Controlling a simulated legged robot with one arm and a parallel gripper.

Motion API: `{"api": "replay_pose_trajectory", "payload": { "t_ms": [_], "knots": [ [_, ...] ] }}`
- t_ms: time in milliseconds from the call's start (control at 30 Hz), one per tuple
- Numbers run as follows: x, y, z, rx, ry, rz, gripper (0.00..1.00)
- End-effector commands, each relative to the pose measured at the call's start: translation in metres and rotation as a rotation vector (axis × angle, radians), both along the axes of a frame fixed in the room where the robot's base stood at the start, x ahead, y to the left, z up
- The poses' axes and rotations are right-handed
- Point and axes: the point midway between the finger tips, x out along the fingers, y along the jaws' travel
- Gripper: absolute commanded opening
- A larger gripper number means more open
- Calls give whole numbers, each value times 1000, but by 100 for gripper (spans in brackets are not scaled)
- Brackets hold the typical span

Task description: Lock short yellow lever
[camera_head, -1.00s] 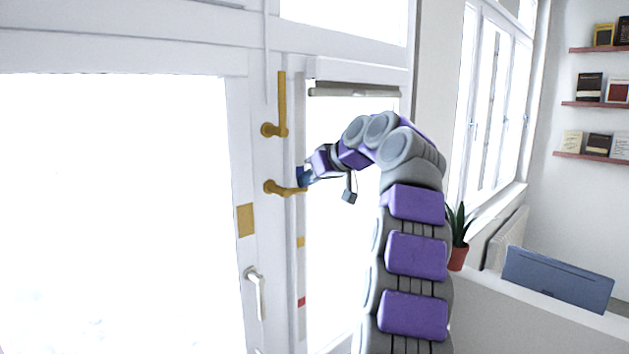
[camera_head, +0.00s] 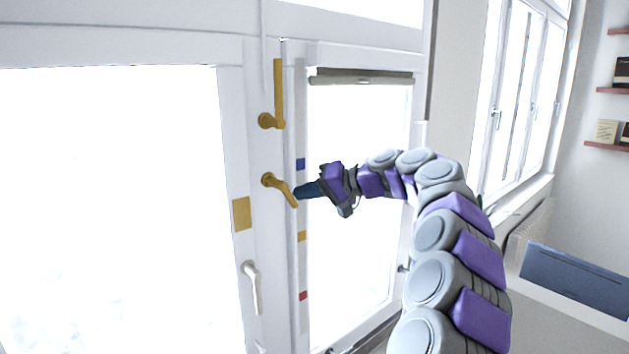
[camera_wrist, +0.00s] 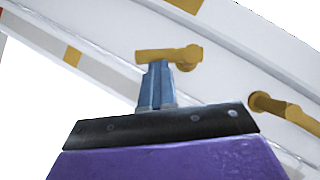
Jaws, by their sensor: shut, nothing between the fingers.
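The short yellow lever (camera_head: 282,190) is on the white window frame, below the long yellow lever (camera_head: 278,95). Its handle slants down and to the right from its pivot, while the long one points straight up. My gripper (camera_head: 299,193) is shut and empty, with its blue fingertips right beside the short lever's handle. In the wrist view the short lever (camera_wrist: 168,54) lies across the tips of my gripper (camera_wrist: 157,68), which seem to touch it. The long lever (camera_wrist: 285,108) shows in part at the right there.
A white handle (camera_head: 253,287) is lower on the frame. Blue, yellow and red marks run down the frame's edge right of the levers. A yellow plate (camera_head: 241,213) is on the left sash. A dark blue panel (camera_head: 575,277) stands at the lower right.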

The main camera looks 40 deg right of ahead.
Motion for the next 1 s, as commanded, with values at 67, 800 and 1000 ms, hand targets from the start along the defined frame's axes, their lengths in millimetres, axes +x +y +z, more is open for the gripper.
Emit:
{"api": "replay_pose_trajectory", "payload": {
  "t_ms": [67, 800, 1000],
  "knots": [
    [2, -2, -4, 82, 6, 6, 0],
    [-2, 15, -31, 427, 32, 2, 0],
    [-1, 14, -34, 429, 33, 3, 0]
  ]
}}
